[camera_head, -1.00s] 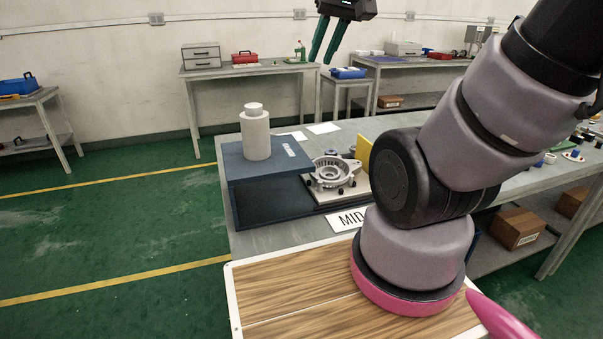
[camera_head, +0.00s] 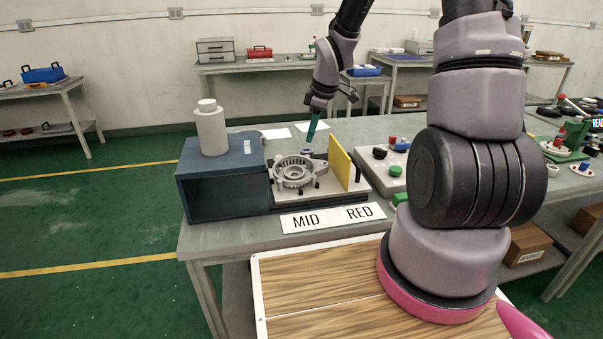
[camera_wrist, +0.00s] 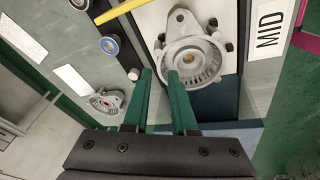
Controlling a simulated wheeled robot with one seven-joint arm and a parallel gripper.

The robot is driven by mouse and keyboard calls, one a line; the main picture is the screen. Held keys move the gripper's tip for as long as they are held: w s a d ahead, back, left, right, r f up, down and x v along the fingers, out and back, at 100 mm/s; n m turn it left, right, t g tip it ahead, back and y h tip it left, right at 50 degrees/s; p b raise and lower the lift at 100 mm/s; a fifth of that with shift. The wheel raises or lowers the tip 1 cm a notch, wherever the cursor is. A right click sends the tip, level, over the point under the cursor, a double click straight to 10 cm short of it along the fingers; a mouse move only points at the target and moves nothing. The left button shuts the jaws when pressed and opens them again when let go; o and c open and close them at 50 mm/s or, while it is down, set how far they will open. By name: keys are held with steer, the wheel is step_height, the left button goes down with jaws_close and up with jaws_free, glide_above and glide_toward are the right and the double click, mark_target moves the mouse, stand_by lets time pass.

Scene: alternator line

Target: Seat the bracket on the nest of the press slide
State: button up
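The bracket (camera_head: 294,172) is a silver ring-shaped housing with lugs. It lies on the pale plate of the press slide (camera_head: 340,187), in front of the blue press (camera_head: 222,196). The wrist view shows the bracket (camera_wrist: 193,62) with small black and white pins around it; I cannot tell whether it sits fully down on the nest. My gripper (camera_head: 309,138) points down above the area behind the slide. In the wrist view its green fingers (camera_wrist: 160,74) are apart with nothing held between them, just left of the bracket.
A yellow panel (camera_head: 340,162) stands at the slide's right. A white cylinder (camera_head: 210,132) tops the press. Signs reading MID (camera_head: 306,221) and RED lie in front. The wrist view shows another grey round part with a red centre (camera_wrist: 107,101) and a blue-ringed part (camera_wrist: 110,45).

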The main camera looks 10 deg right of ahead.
mark_target(301, 171)
steer(key=x, duration=0.8)
steer(key=shift+f, duration=0.4)
jaws_close()
steer(key=shift+s, duration=0.1)
stand_by(0.9)
